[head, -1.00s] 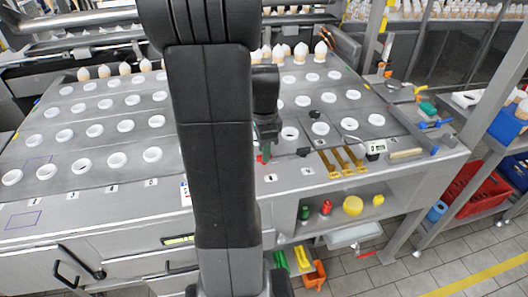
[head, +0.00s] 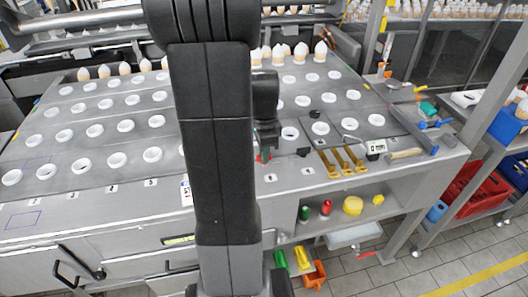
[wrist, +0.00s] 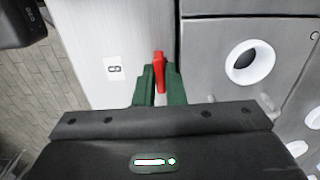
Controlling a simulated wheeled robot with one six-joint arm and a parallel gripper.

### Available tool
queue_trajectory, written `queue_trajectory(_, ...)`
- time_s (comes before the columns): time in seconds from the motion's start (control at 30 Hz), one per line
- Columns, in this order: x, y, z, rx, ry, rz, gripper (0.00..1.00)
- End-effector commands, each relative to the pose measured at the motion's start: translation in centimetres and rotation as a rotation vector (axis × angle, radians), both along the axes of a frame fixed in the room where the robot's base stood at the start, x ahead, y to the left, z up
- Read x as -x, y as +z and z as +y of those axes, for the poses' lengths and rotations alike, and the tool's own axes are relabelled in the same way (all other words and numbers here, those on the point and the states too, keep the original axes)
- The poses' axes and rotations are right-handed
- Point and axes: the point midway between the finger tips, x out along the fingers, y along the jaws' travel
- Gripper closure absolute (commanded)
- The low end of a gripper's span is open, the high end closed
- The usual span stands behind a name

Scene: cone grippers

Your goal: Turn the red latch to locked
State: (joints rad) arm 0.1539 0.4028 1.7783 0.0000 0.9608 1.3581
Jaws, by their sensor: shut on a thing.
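The red latch (wrist: 158,66) is a narrow red bar standing up between the two green fingertips of my gripper (wrist: 159,84) in the wrist view. My gripper is shut on it near the seam between the white front strip and the grey table panel. In the head view, a bit of red of the latch (head: 259,159) shows by the tip of my gripper (head: 267,150) at the table's front edge. My own arm covers much of this area, and the latch's base is hidden by the fingers.
White ring holders (head: 289,134) stand in rows on the grey table. A lower shelf holds a yellow knob (head: 353,205) and red and green parts.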

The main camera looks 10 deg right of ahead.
Motion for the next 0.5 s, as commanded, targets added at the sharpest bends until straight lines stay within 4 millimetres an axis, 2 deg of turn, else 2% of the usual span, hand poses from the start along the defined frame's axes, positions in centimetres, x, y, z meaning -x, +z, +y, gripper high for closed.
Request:
queue_trajectory(0.27,-0.03,0.05,-0.01,0.000,0.143,-0.001,1.00)
queue_trajectory(0.5,-0.04,0.07,-0.01,0.000,0.358,-0.001,1.00)
